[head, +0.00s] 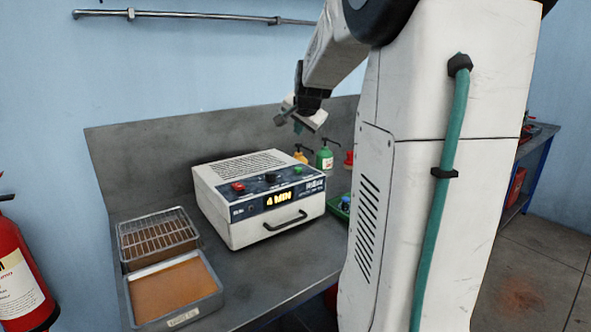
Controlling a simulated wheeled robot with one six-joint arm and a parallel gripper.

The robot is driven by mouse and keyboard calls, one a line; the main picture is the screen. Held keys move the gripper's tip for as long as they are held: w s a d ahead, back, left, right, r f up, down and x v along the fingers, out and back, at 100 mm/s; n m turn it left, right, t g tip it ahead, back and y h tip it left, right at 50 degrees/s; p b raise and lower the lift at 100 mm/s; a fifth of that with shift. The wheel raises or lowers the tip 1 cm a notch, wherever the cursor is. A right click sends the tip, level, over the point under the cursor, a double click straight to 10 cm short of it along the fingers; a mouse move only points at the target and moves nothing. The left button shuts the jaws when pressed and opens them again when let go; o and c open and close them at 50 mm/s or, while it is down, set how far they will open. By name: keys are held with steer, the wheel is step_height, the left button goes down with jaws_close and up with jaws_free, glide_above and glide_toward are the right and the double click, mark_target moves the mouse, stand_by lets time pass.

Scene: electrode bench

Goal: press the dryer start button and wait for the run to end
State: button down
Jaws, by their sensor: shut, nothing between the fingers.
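The dryer (240,232) is a white box with a slatted top, standing on the grey metal bench. Its dark front panel has a red button (238,187) at left, a black knob (271,178) in the middle and a green button (298,170) at right. The labels are too small to read, so I cannot tell which is start. The lit display (279,198) reads "4 MIN" in yellow. The drawer with a black handle (286,220) looks closed. My gripper (297,122) is shut and empty, above and behind the dryer's right side, apart from the buttons.
A tray with a wire rack (157,236) and a tray with a brown surface (172,288) stand left of the dryer. A fire extinguisher (18,265) is at far left. Bench space before the dryer is clear.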

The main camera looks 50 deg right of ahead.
steer(key=shift+f, duration=0.1)
glide_above(299, 173)
steer(key=shift+s+a+f, duration=0.1)
steer(key=shift+f, duration=4.25)
steer(key=shift+f, duration=0.4)
steer(key=shift+f, duration=0.5)
steer(key=shift+r, duration=0.9)
steer(key=shift+r, duration=0.1)
